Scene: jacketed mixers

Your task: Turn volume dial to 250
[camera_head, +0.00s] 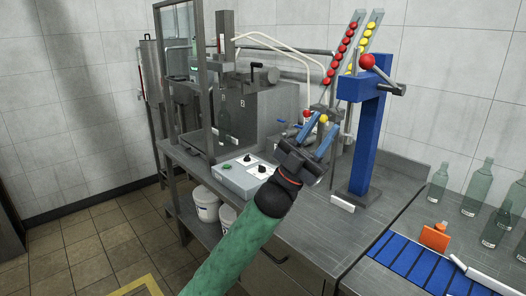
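A grey control box (238,181) sits on the steel bench, left of my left arm. On its top are two black knobs on white scale plates, a rear-left knob (247,158) and a front-right knob (262,169), and a green button (227,167). The scale markings are too small to read, so I cannot tell which knob is the volume dial or where it points. My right gripper is out of view.
A blue press column (367,140) with a red-ball lever stands right of my gripper. Behind are a grey filling machine (262,105) and chutes of red and yellow balls (353,45). Glass bottles (478,185) and an orange block (435,236) are at right. The front bench (310,235) is largely clear.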

